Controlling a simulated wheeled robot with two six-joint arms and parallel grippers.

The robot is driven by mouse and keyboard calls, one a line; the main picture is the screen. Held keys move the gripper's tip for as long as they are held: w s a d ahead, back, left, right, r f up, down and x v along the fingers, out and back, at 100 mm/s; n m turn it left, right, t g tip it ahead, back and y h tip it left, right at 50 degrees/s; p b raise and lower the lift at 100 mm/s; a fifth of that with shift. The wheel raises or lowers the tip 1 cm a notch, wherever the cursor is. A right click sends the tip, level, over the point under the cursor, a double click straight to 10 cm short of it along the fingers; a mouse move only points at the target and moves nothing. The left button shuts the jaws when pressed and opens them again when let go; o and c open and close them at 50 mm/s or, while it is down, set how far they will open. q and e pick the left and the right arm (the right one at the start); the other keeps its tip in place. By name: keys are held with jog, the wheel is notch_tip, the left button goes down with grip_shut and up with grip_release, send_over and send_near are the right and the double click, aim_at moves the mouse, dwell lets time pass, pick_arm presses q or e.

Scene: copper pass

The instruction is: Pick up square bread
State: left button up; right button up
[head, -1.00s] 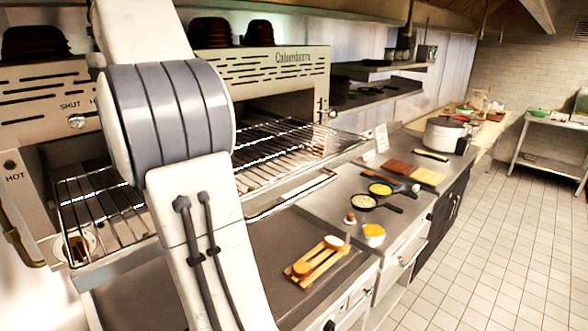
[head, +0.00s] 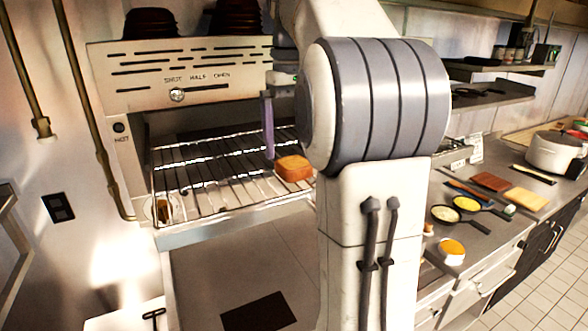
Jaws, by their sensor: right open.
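A square bread (head: 294,169), orange-brown on top, lies on the wire rack (head: 190,198) of the oven, near the rack's right part. My right gripper (head: 272,148) is above and just left of the bread, apart from it as far as I can see. It is open and holds nothing visible. One purple-grey finger hangs down and shows clearly; the other is mostly hidden by my right arm. The right arm covers the rack's right side. My left gripper is not in view.
The oven body (head: 150,100) stands behind the rack. On the counter at the right are two small pans (head: 467,204), a cup of orange food (head: 452,250), a brown board (head: 491,181), a yellow board (head: 527,199) and a pot (head: 556,152).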

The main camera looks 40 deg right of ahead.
aim_at(294, 162)
jog(key=shift+s+d+f, duration=0.1)
jog(key=shift+f, duration=1.9)
jog(key=c, duration=1.2)
jog(key=shift+c, duration=0.2)
